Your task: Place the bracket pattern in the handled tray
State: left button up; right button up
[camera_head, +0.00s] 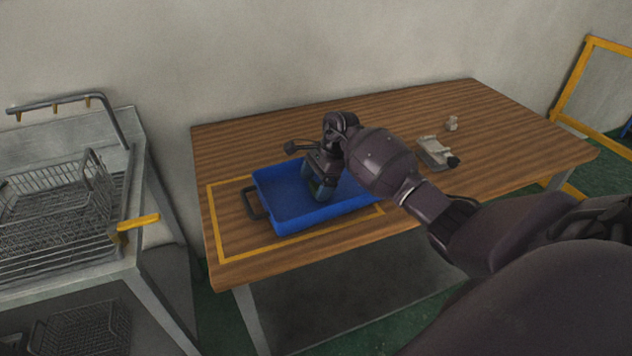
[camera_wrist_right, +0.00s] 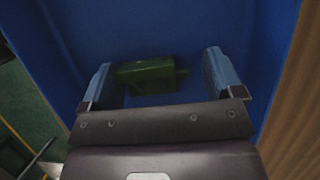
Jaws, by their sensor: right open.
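The handled tray (camera_head: 288,211) is blue with a dark handle at its left end, and it sits on the wooden table inside a yellow outline. My right gripper (camera_head: 321,189) reaches down into the tray. In the right wrist view my right gripper (camera_wrist_right: 164,80) is open, with its two blue-grey fingers apart. A green piece, apparently the bracket pattern (camera_wrist_right: 147,75), lies on the blue tray floor (camera_wrist_right: 180,30) between or just beyond the fingertips. Whether the fingers touch it is hard to tell. In the head view my gripper and arm hide it. My left gripper is not in view.
On the wooden table (camera_head: 420,105), a grey fixture (camera_head: 434,152) and a small pale object (camera_head: 451,123) stand to the right. A metal rack with wire baskets (camera_head: 60,205) stands left of the table. The back of the table is mostly clear.

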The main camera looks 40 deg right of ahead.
jog(key=shift+s+a+f, duration=0.1)
jog(key=shift+s+f, duration=0.15)
jog(key=shift+f, duration=0.25)
jog(key=shift+s+a+f, duration=0.1)
jog(key=shift+s+f, duration=0.1)
jog(key=shift+f, duration=0.3)
jog(key=shift+r, duration=0.15)
jog(key=shift+w+r+p, duration=0.1)
jog(key=shift+r+p, duration=0.45)
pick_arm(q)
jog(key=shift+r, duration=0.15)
pick_arm(e)
jog(key=w+v, duration=0.1)
jog(key=v, duration=1.1)
jog(key=shift+s+d+r, duration=0.2)
jog(key=shift+d+r, duration=0.05)
jog(key=shift+r, duration=0.1)
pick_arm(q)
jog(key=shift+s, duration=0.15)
